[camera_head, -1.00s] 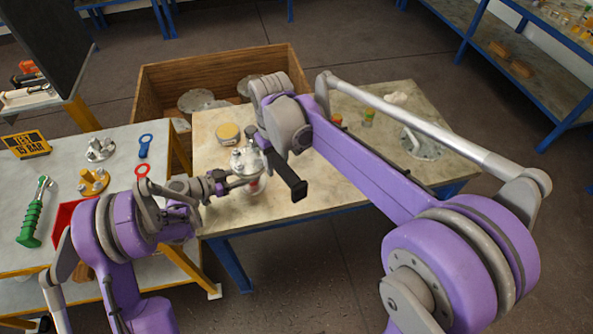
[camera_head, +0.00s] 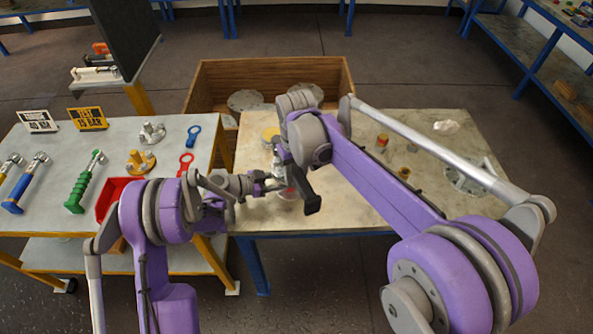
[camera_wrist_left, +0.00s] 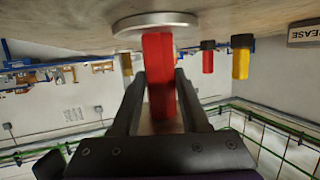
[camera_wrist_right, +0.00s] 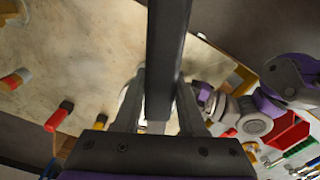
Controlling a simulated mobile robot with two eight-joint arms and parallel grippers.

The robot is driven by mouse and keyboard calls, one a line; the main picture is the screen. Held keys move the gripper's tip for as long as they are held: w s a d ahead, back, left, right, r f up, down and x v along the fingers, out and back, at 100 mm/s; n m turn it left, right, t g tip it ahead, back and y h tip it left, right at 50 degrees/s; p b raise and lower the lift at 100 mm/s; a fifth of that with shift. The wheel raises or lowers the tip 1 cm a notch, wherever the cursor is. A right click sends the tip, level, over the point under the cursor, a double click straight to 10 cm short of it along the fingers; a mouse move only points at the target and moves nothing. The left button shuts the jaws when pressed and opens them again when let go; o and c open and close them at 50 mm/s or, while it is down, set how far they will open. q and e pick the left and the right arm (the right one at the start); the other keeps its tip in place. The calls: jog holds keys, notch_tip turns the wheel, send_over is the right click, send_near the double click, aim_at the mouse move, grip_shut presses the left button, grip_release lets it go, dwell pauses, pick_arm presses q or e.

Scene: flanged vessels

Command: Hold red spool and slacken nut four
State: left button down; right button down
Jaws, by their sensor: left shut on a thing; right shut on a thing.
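In the left wrist view a red spool (camera_wrist_left: 157,72) stands against a round grey flange (camera_wrist_left: 155,22). My left gripper (camera_wrist_left: 160,92) is shut on the red spool. In the head view a little of the spool's red (camera_head: 290,190) shows beside my left gripper (camera_head: 268,187), at the front left of the worktable. My right gripper (camera_head: 298,165) is just above and to the right of it. In the right wrist view my right gripper (camera_wrist_right: 158,90) is shut on a long dark bar-like tool (camera_wrist_right: 168,45). The nuts, including nut four, are hidden behind the grippers and tool.
The worktable (camera_head: 350,205) carries small jars (camera_head: 382,140), a grey flanged disc (camera_head: 465,178) and a white cloth (camera_head: 446,127). A wooden crate (camera_head: 215,85) stands behind. The left bench holds a red bin (camera_head: 112,192), a green-handled wrench (camera_head: 85,182) and ring spanners (camera_head: 186,160).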

jog(key=shift+f, duration=0.15)
jog(key=shift+f, duration=1.05)
jog(key=w+d+r+n, duration=0.3)
jog(key=d+r+n, duration=0.1)
jog(key=r+n, duration=0.1)
jog(key=shift+w+d+n, duration=0.3)
jog(key=shift+d, duration=0.1)
dwell(0.6)
dwell(0.5)
pick_arm(q)
jog(key=shift+c, duration=1.7)
grip_release()
